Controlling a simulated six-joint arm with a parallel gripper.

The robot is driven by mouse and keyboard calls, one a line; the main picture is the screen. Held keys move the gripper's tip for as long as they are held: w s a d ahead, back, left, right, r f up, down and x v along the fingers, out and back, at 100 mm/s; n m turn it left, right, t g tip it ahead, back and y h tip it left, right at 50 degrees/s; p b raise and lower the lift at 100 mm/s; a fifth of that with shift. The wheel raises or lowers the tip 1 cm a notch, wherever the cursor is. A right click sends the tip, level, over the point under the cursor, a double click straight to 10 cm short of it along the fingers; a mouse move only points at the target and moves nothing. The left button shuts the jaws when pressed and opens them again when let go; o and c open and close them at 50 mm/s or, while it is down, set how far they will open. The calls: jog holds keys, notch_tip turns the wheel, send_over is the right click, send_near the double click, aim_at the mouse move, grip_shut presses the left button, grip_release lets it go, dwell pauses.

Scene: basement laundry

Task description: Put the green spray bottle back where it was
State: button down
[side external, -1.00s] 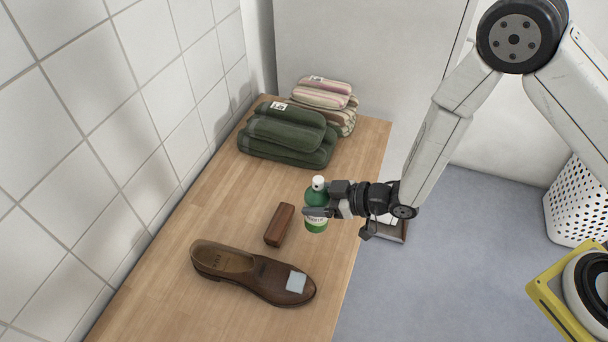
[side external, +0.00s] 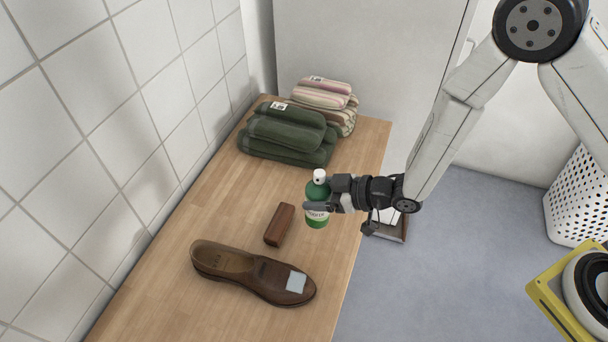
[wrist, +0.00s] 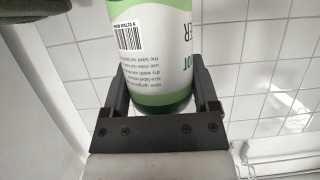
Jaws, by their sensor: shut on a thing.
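The green spray bottle (side external: 318,218) has a white cap and a white label. My gripper (side external: 318,207) is shut around its body, and the bottle is upright in the side view. In the wrist view the bottle (wrist: 150,50) fills the space between both fingers of my gripper (wrist: 160,95), with barcode and label text facing the camera. The bottle appears near the right edge of the wooden table (side external: 185,255). I cannot tell whether its base touches the tabletop.
A brown brush or block (side external: 279,225) lies just left of the bottle. A brown shoe (side external: 225,262) with a pale patch lies in front. Folded green towels (side external: 285,140) and striped towels (side external: 325,95) are stacked at the back. Bare wood lies between towels and block.

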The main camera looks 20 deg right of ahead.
jog(key=s+d+r, duration=0.3)
jog(key=s+d, duration=0.2)
jog(key=d, duration=0.7)
jog(key=shift+s+r, duration=0.15)
jog(key=shift+r, duration=0.05)
jog(key=w+a+f, duration=0.3)
jog(key=w+f, duration=0.6)
jog(key=w, duration=0.4)
jog(key=shift+a+f, duration=0.2)
jog(key=shift+a, duration=0.15)
jog(key=shift+f, duration=0.1)
